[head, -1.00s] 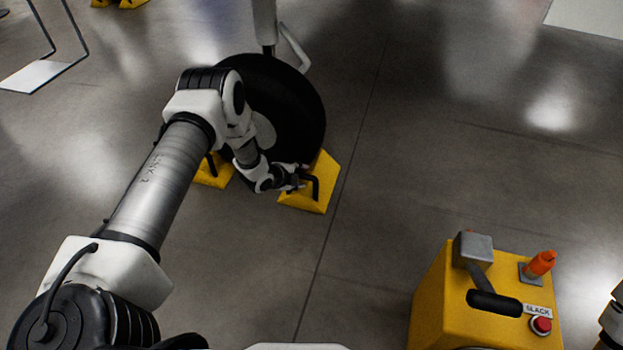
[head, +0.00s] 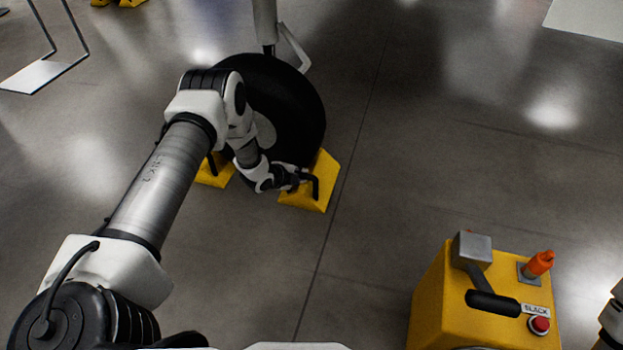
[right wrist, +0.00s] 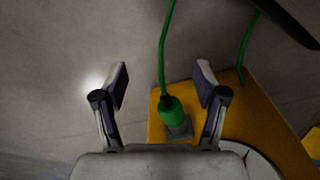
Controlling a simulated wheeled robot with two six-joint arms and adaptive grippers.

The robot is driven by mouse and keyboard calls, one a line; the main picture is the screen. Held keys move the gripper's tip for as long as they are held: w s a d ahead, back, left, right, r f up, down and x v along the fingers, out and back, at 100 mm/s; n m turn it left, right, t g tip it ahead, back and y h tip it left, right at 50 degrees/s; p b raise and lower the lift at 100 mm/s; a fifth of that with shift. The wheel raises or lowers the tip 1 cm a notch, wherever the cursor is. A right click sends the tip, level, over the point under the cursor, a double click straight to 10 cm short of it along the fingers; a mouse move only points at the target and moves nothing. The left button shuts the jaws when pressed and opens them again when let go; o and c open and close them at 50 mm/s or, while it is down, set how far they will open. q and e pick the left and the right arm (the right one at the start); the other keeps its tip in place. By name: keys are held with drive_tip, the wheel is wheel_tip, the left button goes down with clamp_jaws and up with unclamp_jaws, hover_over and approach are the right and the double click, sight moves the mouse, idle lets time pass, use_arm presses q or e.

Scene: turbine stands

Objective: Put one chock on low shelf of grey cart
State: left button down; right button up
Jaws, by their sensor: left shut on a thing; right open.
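A yellow chock (head: 318,191) with a black handle sits on the floor against the right side of a black wheel (head: 291,105). My left gripper (head: 304,180) is shut on this chock's handle. A second yellow chock (head: 216,174) stands at the wheel's left side, partly hidden by my left arm. In the right wrist view my right gripper (right wrist: 162,82) is open. Its fingers stand apart on either side of a green plug with a cable (right wrist: 172,110), and I cannot tell how far below them the plug is. No grey cart shows.
A yellow box (head: 440,300) with a lever, an orange plug (head: 540,263) and a red button (head: 540,325) stands at the lower right. A thin-framed stand (head: 40,76) is at the upper left. The floor between wheel and box is clear.

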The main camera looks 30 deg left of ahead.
use_arm(q)
drive_tip(key=shift+w+r, duration=0.1)
drive_tip(key=shift+r, duration=0.05)
drive_tip(key=w+d+p, duration=0.1)
drive_tip(key=d+p, duration=0.1)
drive_tip(key=d, duration=0.4)
drive_tip(key=shift+w+r, duration=0.2)
drive_tip(key=shift+r, duration=0.2)
drive_tip(key=s+d+r+p, duration=0.2)
drive_tip(key=s+r+p, duration=0.1)
drive_tip(key=s+p, duration=0.6)
drive_tip(key=s+d+r+p, duration=0.3)
drive_tip(key=s+p, duration=0.7)
drive_tip(key=s, duration=0.2)
drive_tip(key=shift+s, duration=0.25)
idle(0.4)
